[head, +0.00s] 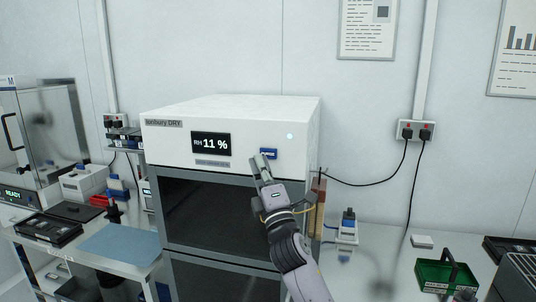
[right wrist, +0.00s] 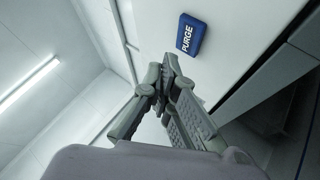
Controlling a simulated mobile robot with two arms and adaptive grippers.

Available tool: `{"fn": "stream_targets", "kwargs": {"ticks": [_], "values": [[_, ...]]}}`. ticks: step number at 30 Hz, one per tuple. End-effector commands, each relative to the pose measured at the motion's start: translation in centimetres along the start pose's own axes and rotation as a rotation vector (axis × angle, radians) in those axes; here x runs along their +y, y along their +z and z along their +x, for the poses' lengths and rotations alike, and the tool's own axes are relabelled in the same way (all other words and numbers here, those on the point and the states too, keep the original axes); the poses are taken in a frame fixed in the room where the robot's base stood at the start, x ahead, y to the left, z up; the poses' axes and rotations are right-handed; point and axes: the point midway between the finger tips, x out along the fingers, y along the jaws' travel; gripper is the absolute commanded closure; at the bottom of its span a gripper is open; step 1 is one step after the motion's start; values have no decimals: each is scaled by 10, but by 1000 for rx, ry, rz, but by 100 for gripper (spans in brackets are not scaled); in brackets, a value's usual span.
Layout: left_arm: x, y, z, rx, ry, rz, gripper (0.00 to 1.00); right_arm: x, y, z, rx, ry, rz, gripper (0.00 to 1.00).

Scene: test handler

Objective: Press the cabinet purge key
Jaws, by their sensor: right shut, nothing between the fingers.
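The dry cabinet (head: 175,150) has a white top panel with a display (head: 211,144) reading "RH 11 %". The blue purge key (head: 268,153) is on that panel, right of the display. The right wrist view shows the key (right wrist: 190,34) with the word "PURGE". My right gripper (head: 259,160) is shut and empty, with its fingertips just below and left of the key in the head view. In the right wrist view the fingertips (right wrist: 165,62) appear apart from the key; the exact gap is hard to judge. My left gripper is not in view.
A small white light (head: 290,136) is right of the key. Dark cabinet doors (head: 207,212) are below the panel. Wooden-looking pieces (head: 318,205) stand at the cabinet's right side. A green crate (head: 432,277) sits on the right bench. Black cables hang from the wall socket (head: 417,131).

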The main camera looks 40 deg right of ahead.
Motion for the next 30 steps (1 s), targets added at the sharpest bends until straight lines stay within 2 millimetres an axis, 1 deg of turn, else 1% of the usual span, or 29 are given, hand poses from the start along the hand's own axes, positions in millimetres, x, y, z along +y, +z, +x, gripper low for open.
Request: {"fn": "stream_targets", "kwargs": {"ticks": [6, 12, 30], "values": [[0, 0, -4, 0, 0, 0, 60, 12, -12, -16, 1, 0, 1, 100], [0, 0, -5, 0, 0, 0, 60, 18, -18, -24, 0, -1, 0, 100], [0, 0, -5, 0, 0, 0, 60, 18, -18, -25, 0, 0, 0, 100]]}}
